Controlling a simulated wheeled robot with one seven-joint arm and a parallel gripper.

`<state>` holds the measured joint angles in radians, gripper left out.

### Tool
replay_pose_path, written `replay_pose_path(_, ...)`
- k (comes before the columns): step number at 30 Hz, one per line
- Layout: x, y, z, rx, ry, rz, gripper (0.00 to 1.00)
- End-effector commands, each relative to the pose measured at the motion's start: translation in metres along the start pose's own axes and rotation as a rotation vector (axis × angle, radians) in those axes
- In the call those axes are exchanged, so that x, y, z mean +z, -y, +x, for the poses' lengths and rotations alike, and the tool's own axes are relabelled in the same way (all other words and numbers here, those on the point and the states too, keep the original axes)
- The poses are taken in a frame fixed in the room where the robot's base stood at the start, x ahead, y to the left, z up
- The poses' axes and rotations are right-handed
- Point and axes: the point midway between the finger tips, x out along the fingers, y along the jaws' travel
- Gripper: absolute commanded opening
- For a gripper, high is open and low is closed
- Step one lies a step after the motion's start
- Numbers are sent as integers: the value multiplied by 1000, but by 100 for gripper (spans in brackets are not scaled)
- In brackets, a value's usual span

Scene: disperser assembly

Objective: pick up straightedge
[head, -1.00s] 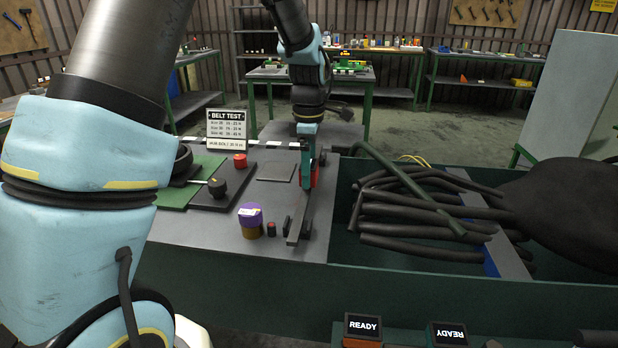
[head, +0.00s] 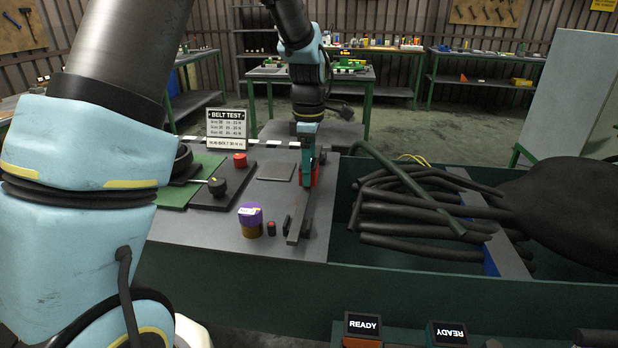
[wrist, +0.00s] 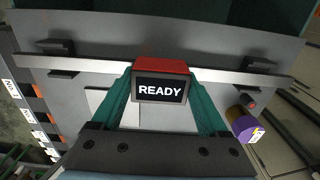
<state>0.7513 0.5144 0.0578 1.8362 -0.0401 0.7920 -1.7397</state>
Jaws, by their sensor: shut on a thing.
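The straightedge (wrist: 215,75) is a long, thin pale-grey bar that runs across the wrist view. It carries a red block with a black READY display (wrist: 160,90) at its middle. My gripper (wrist: 161,75) is shut on it, with one teal finger on each side of the red block. Black brackets (wrist: 62,62) show near both ends of the bar; I cannot tell whether it still touches them. In the head view the straightedge (head: 297,228) points toward the front edge of the grey bench, and my gripper (head: 308,160) hides its far part.
A purple-and-brown cylinder (head: 250,220) and a small dark-red-topped piece (head: 271,229) stand close left of the bar. A BELT TEST sign (head: 227,129) stands behind. To the right, a green trough (head: 345,235) holds several black hoses (head: 400,226).

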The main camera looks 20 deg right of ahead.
Motion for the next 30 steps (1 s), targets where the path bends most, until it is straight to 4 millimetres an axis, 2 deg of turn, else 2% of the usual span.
replay_pose_path(8,0,-1,-2,2,1,0,0)
replay_pose_path(11,1,-2,-9,5,1,1,0)
replay_pose_path(24,1,-1,-85,6,1,1,0)
replay_pose_path(30,0,-1,-100,2,0,0,0)
